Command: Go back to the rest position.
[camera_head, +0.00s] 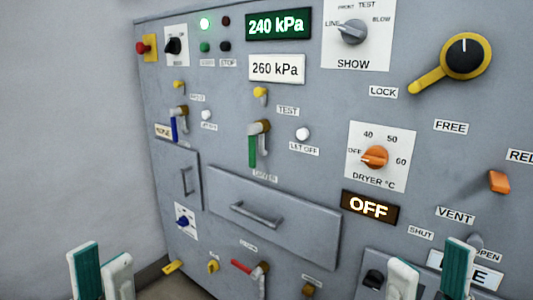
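My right gripper (431,264) is at the bottom right, in front of the panel's lower part. Its fingers are clearly apart and empty. Neither gripper visibly holds a control. The lower parts of both grippers are cut off by the bottom edge of the picture.
The grey control panel (225,115) fills most of the view. It has a drawer with a handle (256,214), an orange dryer knob (375,157), a yellow-and-black rotary handle (464,56) and several levers. A pale wall (70,120) is at left.

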